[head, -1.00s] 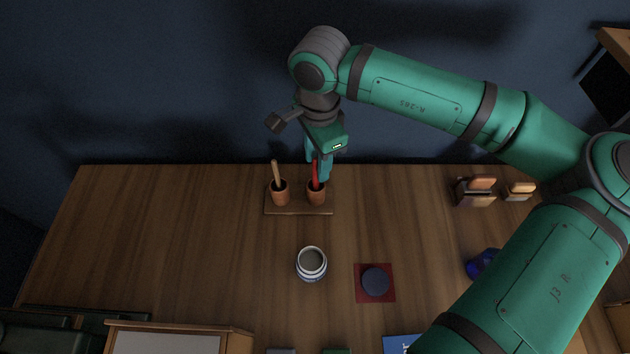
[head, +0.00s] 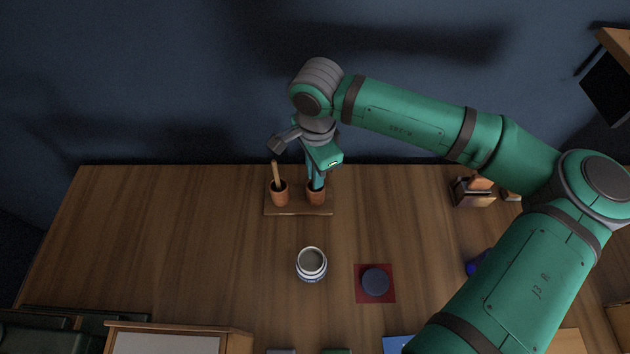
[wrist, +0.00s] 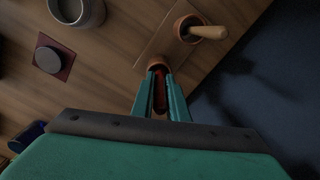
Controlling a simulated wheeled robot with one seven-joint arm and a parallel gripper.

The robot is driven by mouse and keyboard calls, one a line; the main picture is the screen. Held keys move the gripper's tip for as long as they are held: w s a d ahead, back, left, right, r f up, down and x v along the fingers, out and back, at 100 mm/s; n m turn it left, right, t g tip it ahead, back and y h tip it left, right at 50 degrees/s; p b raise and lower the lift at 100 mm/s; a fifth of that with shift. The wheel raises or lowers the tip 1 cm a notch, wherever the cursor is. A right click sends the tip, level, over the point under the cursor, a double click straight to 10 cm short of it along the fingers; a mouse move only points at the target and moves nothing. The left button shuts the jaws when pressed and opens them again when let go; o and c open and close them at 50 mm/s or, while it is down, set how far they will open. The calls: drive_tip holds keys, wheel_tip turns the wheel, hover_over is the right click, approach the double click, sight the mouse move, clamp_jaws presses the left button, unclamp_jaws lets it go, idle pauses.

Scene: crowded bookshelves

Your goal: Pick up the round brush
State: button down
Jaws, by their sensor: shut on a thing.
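Two small terracotta cups stand on a thin wooden board (head: 298,212) near the table's back edge. A red handle (wrist: 160,96) stands in the right cup (head: 316,198). My gripper (head: 316,184) reaches down from above, its teal fingers closed on either side of the red handle, just over that cup's rim. In the head view the fingers mostly cover the handle. A pale wooden handle (head: 275,172) leans in the left cup (head: 280,197), beside my gripper. The lower ends of both handles are hidden in the cups, so I cannot tell which is the round brush.
A white and blue jar (head: 312,264) stands in front of the cups. A dark round object (head: 375,281) sits on a red square mat (head: 360,297). A holder with blocks (head: 473,191) stands at right. The table's left side is clear; the wall is close behind.

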wheel_tip(320, 180, up, 10)
idle(0.6)
idle(0.5)
